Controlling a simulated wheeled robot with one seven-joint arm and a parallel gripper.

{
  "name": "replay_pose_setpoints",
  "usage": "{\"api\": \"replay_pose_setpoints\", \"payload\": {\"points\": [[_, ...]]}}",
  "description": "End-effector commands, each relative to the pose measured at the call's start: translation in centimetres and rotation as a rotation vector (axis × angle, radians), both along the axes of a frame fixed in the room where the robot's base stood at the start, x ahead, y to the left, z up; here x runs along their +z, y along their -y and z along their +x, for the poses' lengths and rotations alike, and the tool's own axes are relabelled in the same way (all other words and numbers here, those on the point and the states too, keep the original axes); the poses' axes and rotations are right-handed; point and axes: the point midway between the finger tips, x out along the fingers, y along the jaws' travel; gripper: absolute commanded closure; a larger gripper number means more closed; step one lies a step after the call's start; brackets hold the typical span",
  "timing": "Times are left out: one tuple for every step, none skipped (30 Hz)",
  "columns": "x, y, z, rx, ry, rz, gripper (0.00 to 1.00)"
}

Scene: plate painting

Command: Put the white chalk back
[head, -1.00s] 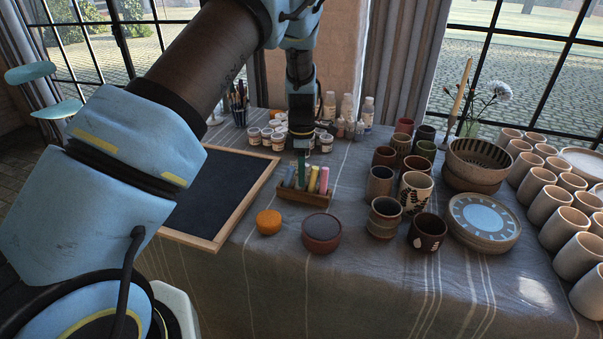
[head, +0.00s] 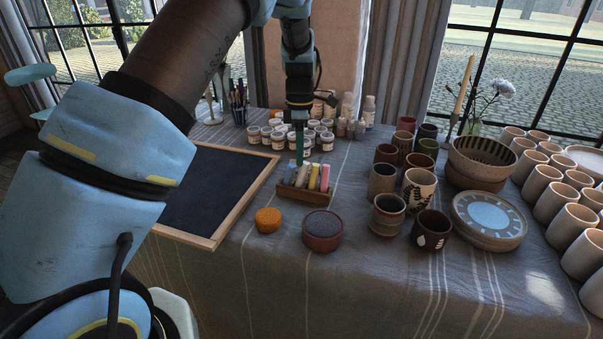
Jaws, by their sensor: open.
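The wooden chalk holder (head: 302,196) stands upright on the cloth-covered table, right of the blackboard. The white chalk (head: 302,177) appears to stand in it, between a blue-grey chalk (head: 290,174) and a yellow chalk (head: 314,177). A pink chalk (head: 325,178) stands at the right end. My gripper (head: 299,162) points straight down just above the white chalk, with its green fingers open. The fingers look edge-on, so the gap between them is hard to see. Whether the tips clear the chalk's top is too small to tell.
A framed blackboard (head: 208,196) lies at left. An orange sponge (head: 268,220) and a round dark red pot (head: 322,231) sit in front of the holder. Paint jars (head: 278,140) stand behind it. Several cups (head: 382,180) stand close on the right. The front cloth is clear.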

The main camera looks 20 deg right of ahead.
Motion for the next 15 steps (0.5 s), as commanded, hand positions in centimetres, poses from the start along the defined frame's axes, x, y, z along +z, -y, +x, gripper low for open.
{"api": "replay_pose_setpoints", "payload": {"points": [[1.0, 0.2, 0.1, -0.001, 0.003, -0.004, 0.46], [1.5, 0.1, 0.1, -0.001, 0.002, -0.002, 0.46], [2.1, 0.2, 0.2, -0.001, 0.003, -0.004, 0.46], [2.6, 0.2, 0.3, -0.001, 0.003, -0.004, 0.46], [3.0, 0.2, 0.3, -0.001, 0.002, -0.002, 0.46], [3.4, 0.2, 0.3, -0.001, 0.001, -0.002, 0.46], [3.6, 0.2, 0.3, -0.001, 0.002, -0.001, 0.46], [3.8, 0.2, 0.3, -0.001, 0.001, -0.001, 0.46], [4.1, 0.2, 0.3, -0.001, 0.000, 0.000, 0.46], [4.2, 0.2, 0.3, -0.001, 0.000, 0.000, 0.46], [4.3, 0.2, 0.4, -0.001, 0.000, 0.000, 0.46], [4.4, 0.2, 0.4, -0.001, 0.000, 0.000, 0.46], [4.4, 0.2, 0.4, -0.001, 0.000, 0.000, 0.46], [4.4, 0.2, 0.4, 0.000, 0.000, 0.000, 0.46], [4.5, 0.1, 0.4, -0.001, 0.000, 0.000, 0.46]]}}
